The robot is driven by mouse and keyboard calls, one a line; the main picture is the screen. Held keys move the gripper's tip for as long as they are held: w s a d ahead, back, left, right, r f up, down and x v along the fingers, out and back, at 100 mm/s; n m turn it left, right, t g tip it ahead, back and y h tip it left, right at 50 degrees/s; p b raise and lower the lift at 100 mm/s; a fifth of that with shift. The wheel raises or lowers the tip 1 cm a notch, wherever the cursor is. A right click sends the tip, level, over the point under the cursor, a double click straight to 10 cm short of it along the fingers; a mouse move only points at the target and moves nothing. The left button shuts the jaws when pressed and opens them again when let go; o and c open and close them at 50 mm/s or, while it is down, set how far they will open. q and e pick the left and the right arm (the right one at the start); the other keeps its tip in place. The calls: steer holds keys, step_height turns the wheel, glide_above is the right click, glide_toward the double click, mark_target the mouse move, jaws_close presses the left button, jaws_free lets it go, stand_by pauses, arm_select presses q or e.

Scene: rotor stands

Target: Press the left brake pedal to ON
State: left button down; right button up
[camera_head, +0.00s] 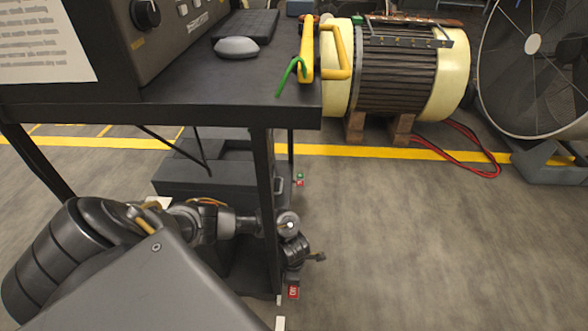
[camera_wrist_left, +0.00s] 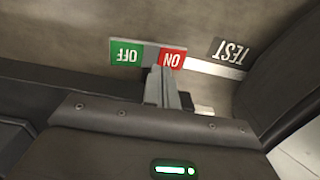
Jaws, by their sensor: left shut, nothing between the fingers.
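The pedal itself cannot be made out clearly; the fingers and gripper body hide part of that area. In the head view my left gripper (camera_head: 293,276) is low beside the desk's leg, above a red label (camera_head: 293,292). My right gripper is not in view.
A dark desk (camera_head: 220,115) stands over my left arm, its legs close by. A second red and green label (camera_head: 300,178) is farther back.

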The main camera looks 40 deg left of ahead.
arm_select(q)
step_height(320, 180, up, 4)
steer(key=shift+f+p, duration=0.2)
steer(key=shift+p, duration=1.05)
